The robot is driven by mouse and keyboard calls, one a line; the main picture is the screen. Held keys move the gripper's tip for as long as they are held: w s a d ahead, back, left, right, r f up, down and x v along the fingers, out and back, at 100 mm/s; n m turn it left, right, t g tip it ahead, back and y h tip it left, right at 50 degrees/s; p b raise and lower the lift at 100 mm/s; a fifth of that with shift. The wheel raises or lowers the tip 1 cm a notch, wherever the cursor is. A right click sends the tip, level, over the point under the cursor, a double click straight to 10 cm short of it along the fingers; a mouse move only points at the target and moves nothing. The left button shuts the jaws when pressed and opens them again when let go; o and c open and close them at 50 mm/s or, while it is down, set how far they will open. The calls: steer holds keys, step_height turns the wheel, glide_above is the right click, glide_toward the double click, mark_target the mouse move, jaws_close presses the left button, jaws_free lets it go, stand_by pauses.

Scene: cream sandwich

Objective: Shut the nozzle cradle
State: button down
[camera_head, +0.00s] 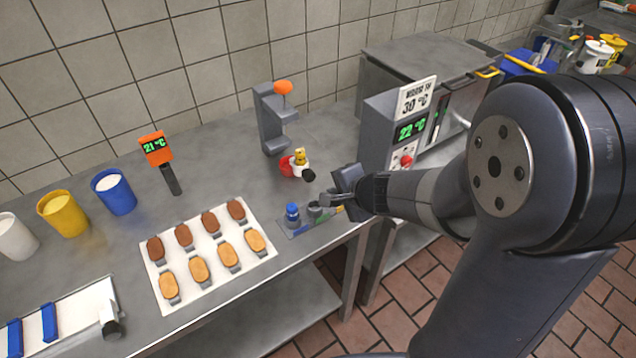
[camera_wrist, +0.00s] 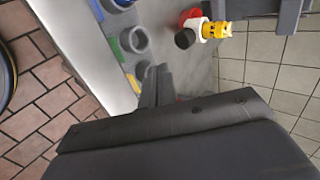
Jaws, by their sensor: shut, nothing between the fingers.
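A small red and white holder (camera_head: 291,167) with a black round end and a yellow nozzle-like piece (camera_head: 300,156) stands on the steel counter; it may be the nozzle cradle. The holder also shows at the top of the wrist view (camera_wrist: 192,19), with the yellow piece pointing right. I cannot tell whether the holder is open or shut. My gripper (camera_head: 333,199) is shut and empty, to the right of and nearer than the holder, apart from it. In the wrist view my fingers (camera_wrist: 156,84) are together beside a grey ring-shaped socket.
A strip with coloured patches (camera_head: 303,229) bears a blue piece (camera_head: 292,213) and grey sockets (camera_head: 315,209) close to my gripper. A grey stand with an orange knob (camera_head: 270,120) is behind the holder. A grey machine reading 22 °C (camera_head: 380,135) stands right. A biscuit tray (camera_head: 203,247) lies left.

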mark_target(303, 164)
steer(key=b+x, duration=0.1)
steer(key=x, duration=0.4)
steer(key=shift+w+a+r+p, duration=0.35)
steer(key=shift+w+a+p, duration=0.3)
steer(key=shift+w+p, duration=0.2)
steer(key=shift+w+a+f, duration=0.15)
steer(key=shift+w+a, duration=0.25)
steer(key=shift+w, duration=0.25)
steer(key=w+a, duration=0.1)
steer(key=w+a+p, duration=0.1)
steer(key=w, duration=0.1)
steer(key=w+a, duration=0.1)
steer(key=w, duration=0.1)
steer(key=shift+w+a, duration=0.25)
steer(key=shift+a, duration=0.1)
steer(key=shift+w+r, duration=0.1)
steer(key=shift+r, duration=0.1)
